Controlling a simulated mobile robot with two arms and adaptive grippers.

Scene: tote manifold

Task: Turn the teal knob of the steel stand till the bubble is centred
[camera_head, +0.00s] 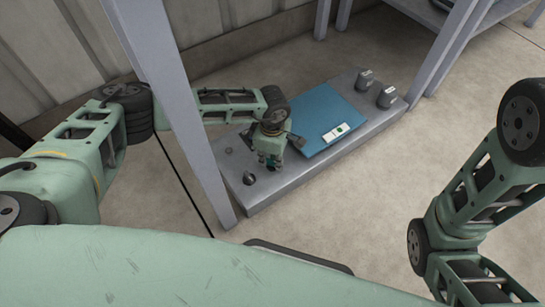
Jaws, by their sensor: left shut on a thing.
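The low grey steel stand (300,172) lies on the floor, with a tilted-looking blue plate (322,110) on it. A white level (336,133) with a small green vial sits on the plate; the bubble is too small to read. My left gripper (270,161) points down at the stand's near left part, beside the plate's left edge. It is shut on the teal knob, which its fingers mostly hide. My right arm (480,195) is at the right edge; its gripper is out of view.
Two grey knobs (365,78) (387,97) stand at the stand's far right end. A dark round fitting (249,178) sits at its near left end. A grey upright post (180,100) rises close to my left arm. The floor right of the stand is clear.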

